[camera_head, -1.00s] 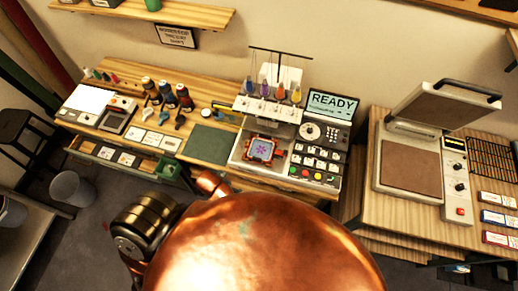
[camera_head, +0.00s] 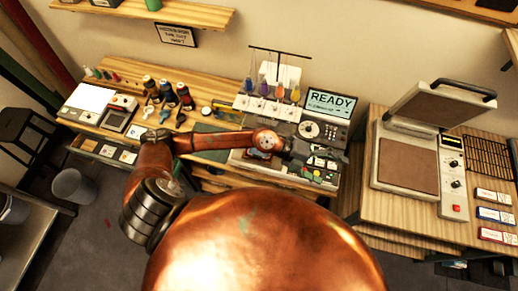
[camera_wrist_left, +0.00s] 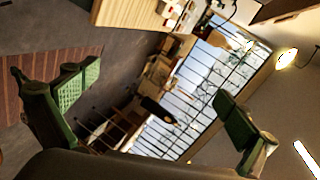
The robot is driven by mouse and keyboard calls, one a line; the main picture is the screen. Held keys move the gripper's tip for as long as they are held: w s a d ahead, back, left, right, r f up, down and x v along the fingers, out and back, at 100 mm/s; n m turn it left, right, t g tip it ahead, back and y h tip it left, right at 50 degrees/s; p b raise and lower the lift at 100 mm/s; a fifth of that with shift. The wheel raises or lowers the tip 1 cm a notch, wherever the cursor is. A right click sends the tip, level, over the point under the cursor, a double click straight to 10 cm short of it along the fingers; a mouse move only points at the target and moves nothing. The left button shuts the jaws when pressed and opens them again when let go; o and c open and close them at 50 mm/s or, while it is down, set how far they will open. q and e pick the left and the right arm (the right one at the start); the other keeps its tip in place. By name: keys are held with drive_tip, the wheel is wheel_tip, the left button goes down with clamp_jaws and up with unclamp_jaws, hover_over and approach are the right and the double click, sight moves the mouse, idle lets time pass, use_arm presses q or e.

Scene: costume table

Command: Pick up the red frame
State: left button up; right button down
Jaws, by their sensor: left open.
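My right gripper is not in view.
A heat press (camera_head: 409,165) stands on the wooden table at the right. Thread spools (camera_head: 185,97) and small tools stand on the bench left of the machine. A READY screen (camera_head: 331,105) is behind the panel.

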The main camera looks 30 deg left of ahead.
use_arm(q)
drive_tip(key=s+a+f+m+g+y, duration=0.1)
drive_tip(key=a+f+m+g+y, duration=0.1)
drive_tip(key=a+f+y, duration=0.35)
drive_tip(key=y, duration=0.8)
hover_over(257, 156)
drive_tip(key=shift+g, duration=0.4)
drive_tip(key=f, duration=0.9)
drive_tip(key=shift+s+d+f, duration=0.1)
drive_tip(key=shift+d+f, duration=0.1)
drive_tip(key=shift+f, duration=0.15)
drive_tip(key=shift+a+f+p, duration=0.25)
drive_tip(key=shift+a+p, duration=0.05)
wheel_tip(257, 156, down, 6)
drive_tip(key=shift+d+f+p, duration=0.1)
drive_tip(key=shift+p, duration=1)
drive_tip(key=shift+f, duration=0.45)
drive_tip(key=c, duration=0.8)
drive_tip(key=shift+s+f, duration=0.1)
drive_tip(key=shift+s, duration=0.05)
drive_tip(key=c, duration=0.5)
